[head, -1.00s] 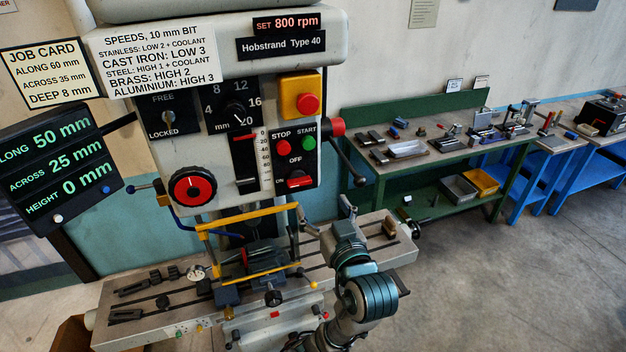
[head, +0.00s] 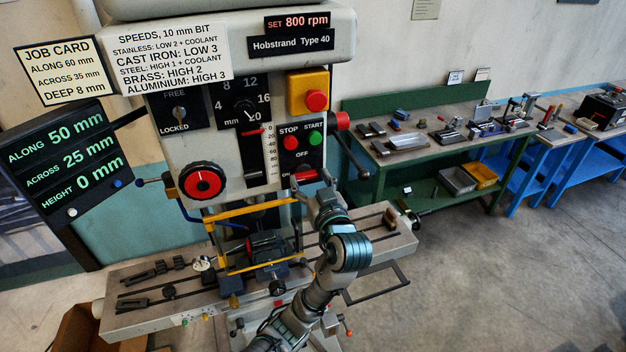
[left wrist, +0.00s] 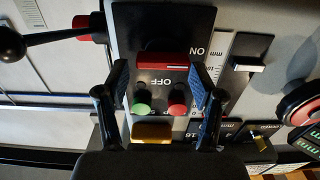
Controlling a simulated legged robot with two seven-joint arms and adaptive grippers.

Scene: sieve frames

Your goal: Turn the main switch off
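The main switch (head: 306,175) is a red bar handle on the drill's front panel, below the STOP and START buttons and the OFF label. In the left wrist view the red bar (left wrist: 162,61) lies crosswise, pointing towards the ON mark at its side. My left gripper (head: 318,188) is raised just below and in front of the switch. In the left wrist view my left gripper (left wrist: 160,78) is open, with one finger on each side of the bar; I cannot tell whether either touches it. My right gripper is not in view.
The red STOP button (head: 291,143) and green START button (head: 316,138) sit close above the switch. A yellow box with a red button (head: 316,100) is higher up. The yellow guard frame (head: 262,212) and vice stand below, on the drill table (head: 380,250). Floor at right is clear.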

